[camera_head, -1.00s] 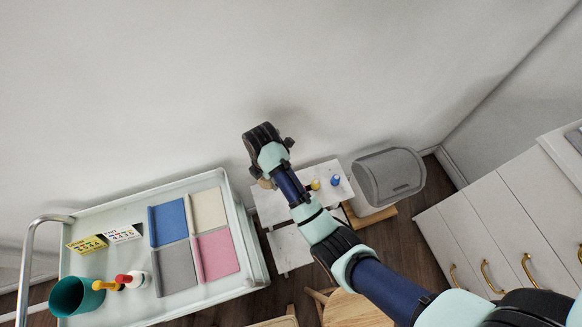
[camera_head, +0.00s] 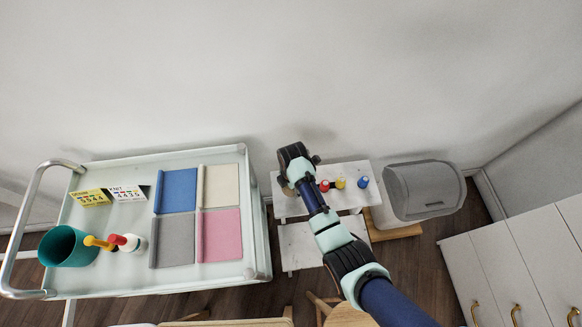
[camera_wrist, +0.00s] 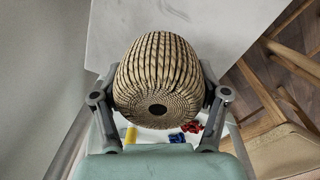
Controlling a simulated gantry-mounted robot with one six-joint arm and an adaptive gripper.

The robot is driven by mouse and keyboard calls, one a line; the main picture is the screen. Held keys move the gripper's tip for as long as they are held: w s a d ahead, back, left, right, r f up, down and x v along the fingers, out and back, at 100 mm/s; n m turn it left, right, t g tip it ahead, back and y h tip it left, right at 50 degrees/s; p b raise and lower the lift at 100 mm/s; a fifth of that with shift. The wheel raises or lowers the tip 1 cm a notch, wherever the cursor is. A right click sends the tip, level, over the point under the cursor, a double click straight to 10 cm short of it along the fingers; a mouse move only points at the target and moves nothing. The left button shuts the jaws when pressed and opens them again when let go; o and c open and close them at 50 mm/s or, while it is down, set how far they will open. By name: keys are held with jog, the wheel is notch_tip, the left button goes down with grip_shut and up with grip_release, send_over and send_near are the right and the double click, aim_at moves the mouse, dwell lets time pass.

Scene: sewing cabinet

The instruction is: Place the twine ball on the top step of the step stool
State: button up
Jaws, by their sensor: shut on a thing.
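The twine ball (camera_wrist: 158,75) is tan and ribbed, with a dark hole in its near end. In the wrist view my gripper (camera_wrist: 160,95) is shut on it, one finger on each side. In the head view the arm's end hangs over the left part of the step stool, and only a tan sliver shows below it. The stool's white top step (camera_head: 348,170) is partly hidden by my arm. A lower step (camera_head: 300,246) shows in front of it. I cannot tell how high the ball is above the stool.
Red (camera_head: 324,186), yellow (camera_head: 340,183) and blue (camera_head: 363,182) small items stand on the top step, right of my arm. A grey bin (camera_head: 425,188) is right of the stool. A loaded trolley (camera_head: 110,222) is close on the left. Wooden seating (camera_wrist: 285,150) is nearby.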

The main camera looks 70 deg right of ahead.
jog(key=shift+f, duration=0.85)
jog(key=shift+f, duration=0.15)
jog(key=o, duration=1.2)
jog(key=r+p, duration=0.3)
jog(key=r, duration=0.3)
jog(key=r+p, duration=0.3)
jog(key=r, duration=0.3)
jog(key=shift+s+a+r, duration=0.15)
jog(key=shift+s, duration=0.05)
